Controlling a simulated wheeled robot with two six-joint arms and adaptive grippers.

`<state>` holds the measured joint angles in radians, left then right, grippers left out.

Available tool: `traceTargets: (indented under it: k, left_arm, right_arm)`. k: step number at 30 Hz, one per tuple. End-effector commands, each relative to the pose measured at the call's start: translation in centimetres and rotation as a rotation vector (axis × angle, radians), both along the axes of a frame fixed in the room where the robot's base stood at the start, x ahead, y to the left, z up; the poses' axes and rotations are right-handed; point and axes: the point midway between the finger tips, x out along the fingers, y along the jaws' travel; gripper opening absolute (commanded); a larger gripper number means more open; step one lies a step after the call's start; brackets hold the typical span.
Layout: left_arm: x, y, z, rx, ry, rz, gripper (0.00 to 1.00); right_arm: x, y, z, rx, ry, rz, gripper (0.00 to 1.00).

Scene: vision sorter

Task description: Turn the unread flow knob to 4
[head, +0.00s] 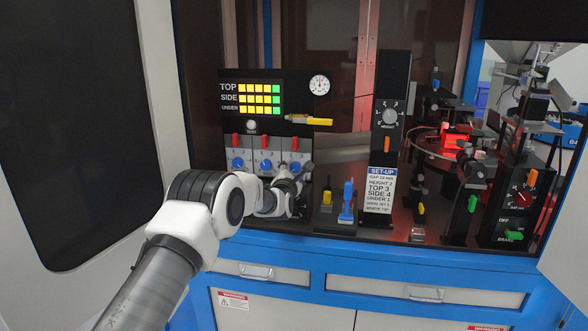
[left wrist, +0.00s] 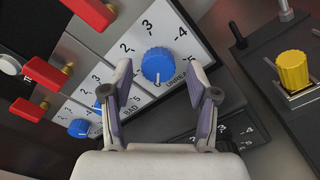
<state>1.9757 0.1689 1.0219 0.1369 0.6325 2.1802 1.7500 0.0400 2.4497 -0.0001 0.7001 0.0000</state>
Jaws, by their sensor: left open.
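The knob panel (head: 252,152) has three blue knobs in a row under red levers. The right-hand blue knob (head: 295,166) also shows large in the left wrist view (left wrist: 158,64), on a white dial with 2, 3 and 4 around it. A small white mark shows at the knob's lower edge. My left gripper (left wrist: 160,88) is open, its fingers on either side of the lower part of this knob, apparently not touching it. My right gripper is not in view.
Red levers (left wrist: 93,12) stand out close by the knobs. A yellow knob (left wrist: 292,70) on a dark block is at the right. A blue lever (head: 347,200) stands right of my gripper.

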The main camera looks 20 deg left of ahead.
Motion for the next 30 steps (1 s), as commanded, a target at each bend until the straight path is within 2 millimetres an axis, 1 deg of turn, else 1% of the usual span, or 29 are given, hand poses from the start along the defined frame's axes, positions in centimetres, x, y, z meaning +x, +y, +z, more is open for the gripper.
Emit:
traceTargets:
  k: [3, 9, 11, 12, 14, 15, 23, 30]
  left_arm:
    - [0.4, 0.1, 0.0, 0.000, 0.000, 0.000, 0.59]
    - [0.4, 0.1, 0.0, 0.001, 0.001, -0.001, 0.59]
    - [0.4, 0.1, 0.0, 0.001, 0.001, -0.001, 0.38]
    - [0.4, 0.1, 0.0, 0.001, 0.001, -0.001, 0.24]
    - [0.4, 0.1, 0.0, 0.001, 0.001, -0.001, 0.03]
    - [0.4, 0.1, 0.0, 0.001, 0.001, -0.001, 0.00]
    - [0.4, 0.0, -0.1, 0.011, 0.003, -0.001, 0.00]
    - [0.4, 0.0, -0.4, 0.082, 0.021, -0.002, 0.00]
  right_arm:
    - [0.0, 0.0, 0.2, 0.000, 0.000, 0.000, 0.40]
    - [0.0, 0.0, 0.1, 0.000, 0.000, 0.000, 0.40]
    - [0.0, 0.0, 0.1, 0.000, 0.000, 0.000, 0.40]
    - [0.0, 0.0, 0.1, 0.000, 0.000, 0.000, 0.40]
    - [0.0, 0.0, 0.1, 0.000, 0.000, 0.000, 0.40]
    - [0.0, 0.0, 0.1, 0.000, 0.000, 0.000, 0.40]
    - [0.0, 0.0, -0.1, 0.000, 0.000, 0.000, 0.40]
    - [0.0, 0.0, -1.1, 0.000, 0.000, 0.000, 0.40]
